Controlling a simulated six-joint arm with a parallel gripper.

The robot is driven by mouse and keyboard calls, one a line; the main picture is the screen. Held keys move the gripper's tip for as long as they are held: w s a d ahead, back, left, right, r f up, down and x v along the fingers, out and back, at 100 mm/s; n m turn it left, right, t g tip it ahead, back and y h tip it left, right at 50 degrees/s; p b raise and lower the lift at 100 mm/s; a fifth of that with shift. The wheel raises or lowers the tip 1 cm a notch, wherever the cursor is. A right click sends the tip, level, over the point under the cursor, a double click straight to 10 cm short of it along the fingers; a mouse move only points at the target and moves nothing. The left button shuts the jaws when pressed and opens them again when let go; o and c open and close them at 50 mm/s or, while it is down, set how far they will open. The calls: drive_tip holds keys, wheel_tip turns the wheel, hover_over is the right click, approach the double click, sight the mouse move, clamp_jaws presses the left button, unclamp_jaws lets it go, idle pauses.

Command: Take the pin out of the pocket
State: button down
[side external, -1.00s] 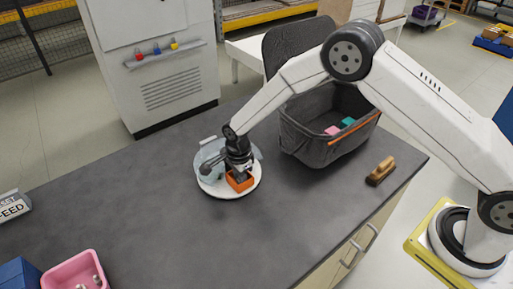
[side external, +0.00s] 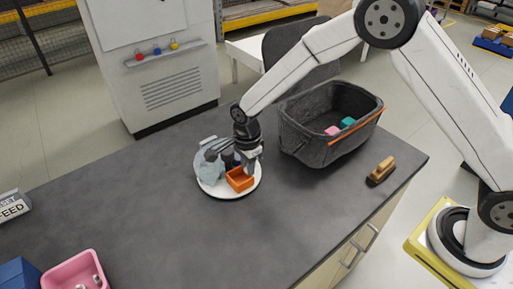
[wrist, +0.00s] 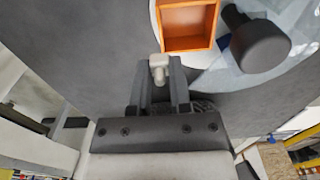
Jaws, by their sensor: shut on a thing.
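My gripper (wrist: 160,84) is shut on a pale pin (wrist: 159,66), whose head shows between the fingertips in the wrist view. The orange square pocket (wrist: 187,25) lies just beyond the fingertips, and its visible inside looks empty. In the side view my gripper (side external: 251,160) is above the pocket (side external: 239,180), at its right back side. The pin is too small to make out there. The pin appears clear of the pocket and raised.
The pocket stands on a white round plate (side external: 221,193) with a clear part and a dark knob (wrist: 260,42) beside it. A pink bin (side external: 72,272) is at front left. The middle counter is clear.

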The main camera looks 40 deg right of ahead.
drive_tip(key=s+d+r, duration=0.2)
drive_tip(key=s+r, duration=0.4)
drive_tip(key=s, duration=0.4)
drive_tip(key=shift+s+d, duration=0.25)
drive_tip(key=shift+d, duration=0.05)
idle(0.4)
